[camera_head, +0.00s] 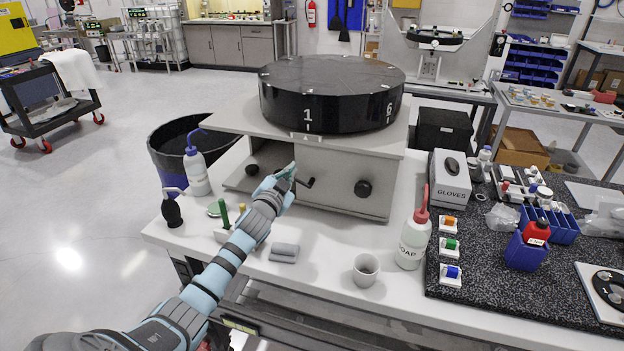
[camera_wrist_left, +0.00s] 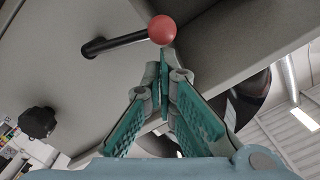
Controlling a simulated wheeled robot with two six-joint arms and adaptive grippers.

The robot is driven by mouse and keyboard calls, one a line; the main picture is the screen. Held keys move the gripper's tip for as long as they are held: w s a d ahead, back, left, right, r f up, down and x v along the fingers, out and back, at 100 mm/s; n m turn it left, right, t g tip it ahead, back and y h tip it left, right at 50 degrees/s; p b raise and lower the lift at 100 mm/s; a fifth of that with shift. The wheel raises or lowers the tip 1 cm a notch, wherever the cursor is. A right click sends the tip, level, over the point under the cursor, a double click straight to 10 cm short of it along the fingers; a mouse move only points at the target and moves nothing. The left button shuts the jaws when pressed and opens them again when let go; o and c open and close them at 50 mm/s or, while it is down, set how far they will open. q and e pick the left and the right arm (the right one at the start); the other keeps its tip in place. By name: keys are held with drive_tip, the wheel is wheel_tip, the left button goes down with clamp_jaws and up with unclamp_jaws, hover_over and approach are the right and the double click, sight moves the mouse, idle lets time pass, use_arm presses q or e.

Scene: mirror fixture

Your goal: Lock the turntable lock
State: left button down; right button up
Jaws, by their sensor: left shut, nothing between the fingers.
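The black turntable disc (camera_head: 330,85), marked 1 and 6, sits on a grey fixture box (camera_head: 335,165). A short dark lever (camera_head: 307,183) sticks out of the box front beside my left gripper (camera_head: 289,172). In the left wrist view the lever (camera_wrist_left: 115,44) is a black rod ending in a red ball (camera_wrist_left: 162,30). My left gripper (camera_wrist_left: 164,62) is shut and empty there, its tips just below the red ball in the picture; I cannot tell if they touch it. The ball is not visible in the head view. My right gripper is not in view.
A round black knob (camera_head: 363,188) is on the box front. A glove box (camera_head: 451,180) is at the right.

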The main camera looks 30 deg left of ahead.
use_arm(q)
wheel_tip(320, 180, up, 4)
drive_tip(key=d+p, duration=0.2)
drive_tip(key=p, duration=0.2)
drive_tip(key=b+v, duration=0.1)
drive_tip(key=v, duration=0.9)
drive_tip(key=shift+f+b, duration=0.35)
drive_tip(key=shift+b, duration=0.05)
drive_tip(key=shift+s, duration=0.1)
